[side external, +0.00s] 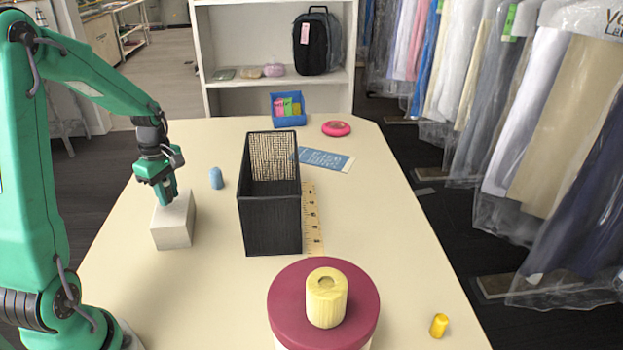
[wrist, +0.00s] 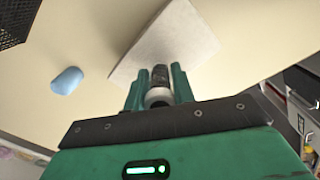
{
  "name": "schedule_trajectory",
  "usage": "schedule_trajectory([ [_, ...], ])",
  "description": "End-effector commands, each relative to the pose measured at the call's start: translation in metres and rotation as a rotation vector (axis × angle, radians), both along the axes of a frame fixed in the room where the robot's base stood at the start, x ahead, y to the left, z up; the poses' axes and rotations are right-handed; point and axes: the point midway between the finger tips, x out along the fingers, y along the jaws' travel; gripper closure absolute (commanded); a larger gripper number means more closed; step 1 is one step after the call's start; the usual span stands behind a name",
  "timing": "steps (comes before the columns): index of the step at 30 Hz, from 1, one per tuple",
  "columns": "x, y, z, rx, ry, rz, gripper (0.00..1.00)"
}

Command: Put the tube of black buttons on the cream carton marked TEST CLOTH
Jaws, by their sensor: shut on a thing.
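The cream carton (side external: 172,232) stands on the left part of the table, near my arm. I cannot read any marking on it. In the wrist view its pale top (wrist: 185,35) lies beyond the fingertips. My gripper (side external: 167,193) points down at the carton's top. In the wrist view my gripper (wrist: 158,82) is shut on the tube of black buttons (wrist: 160,76), which shows a dark body and a pale end between the green fingers. In the side view the fingers hide the tube. I cannot tell whether the tube touches the carton.
A light blue piece (side external: 216,178) stands right of the carton, and a black mesh bin (side external: 270,225) beyond it. A maroon round box (side external: 290,305) bears a yellow ribbed cylinder (side external: 326,300). A small yellow piece (side external: 439,325) stands front right. The table's right side is mostly clear.

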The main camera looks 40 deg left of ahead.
Motion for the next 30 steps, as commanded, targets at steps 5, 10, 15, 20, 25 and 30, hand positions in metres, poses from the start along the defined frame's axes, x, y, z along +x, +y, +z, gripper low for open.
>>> schedule_trajectory([
  [5, 0.0, -0.0001, -0.0099, 0.0, 0.0, 0.0, 0.97],
  [10, 0.0, -0.0001, -0.0096, 0.0, 0.0, 0.0, 0.97],
  [15, -0.0001, -0.0003, -0.0118, 0.0, 0.001, 0.0, 0.97],
  [20, 0.0, -0.0002, -0.0126, 0.0, 0.0, 0.0, 0.55],
  [25, -0.0001, -0.0001, -0.0125, 0.0, 0.0, 0.0, 0.53],
  [30, 0.0, -0.0001, -0.0119, 0.0, 0.0, 0.0, 0.53],
])
